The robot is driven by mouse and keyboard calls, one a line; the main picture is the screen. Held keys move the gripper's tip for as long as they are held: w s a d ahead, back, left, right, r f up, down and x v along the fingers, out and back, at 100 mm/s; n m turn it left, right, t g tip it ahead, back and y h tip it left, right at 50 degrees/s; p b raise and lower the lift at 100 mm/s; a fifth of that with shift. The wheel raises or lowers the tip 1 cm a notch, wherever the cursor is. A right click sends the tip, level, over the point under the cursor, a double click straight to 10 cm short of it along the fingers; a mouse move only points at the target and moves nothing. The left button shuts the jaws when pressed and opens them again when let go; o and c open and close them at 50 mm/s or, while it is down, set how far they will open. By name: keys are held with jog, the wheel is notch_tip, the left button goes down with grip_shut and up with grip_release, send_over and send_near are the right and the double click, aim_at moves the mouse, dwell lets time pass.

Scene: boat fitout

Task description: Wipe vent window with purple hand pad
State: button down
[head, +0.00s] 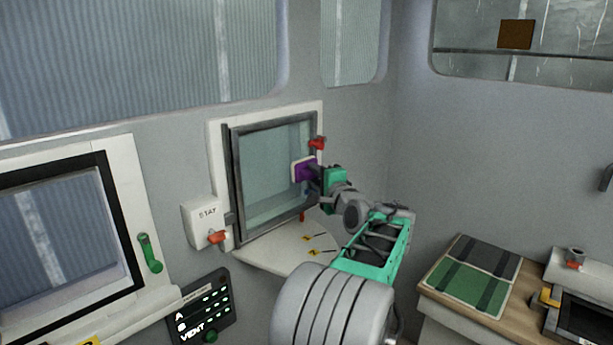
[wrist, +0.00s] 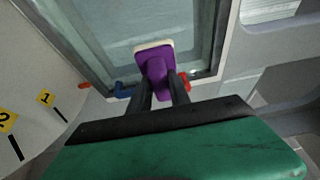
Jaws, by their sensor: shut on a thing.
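The vent window (head: 262,178) is a framed glass pane on the wall, with its dark frame standing out from a white surround. It also shows in the wrist view (wrist: 95,38). The purple hand pad (head: 303,169) has a pale face turned to the glass near the window's right side. In the wrist view the purple hand pad (wrist: 157,70) lies over the lower part of the pane; whether it touches the glass I cannot tell. My gripper (head: 316,173) is shut on the pad's purple grip, and its fingers (wrist: 164,92) show on either side of it.
A red handle (head: 317,143) sits at the frame's right edge. A white STAY box (head: 207,222) with a red lever is to the left. A white ledge with numbered yellow tags (head: 290,254) lies below. A bench (head: 432,293) stands right.

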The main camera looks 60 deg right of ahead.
jog(key=shift+s, duration=0.15)
jog(key=shift+s+a+b, duration=0.15)
jog(key=shift+s+a, duration=0.05)
jog(key=shift+s, duration=0.55)
jog(key=shift+s+a+b, duration=0.15)
jog(key=shift+s+a, duration=0.05)
jog(key=shift+s, duration=0.5)
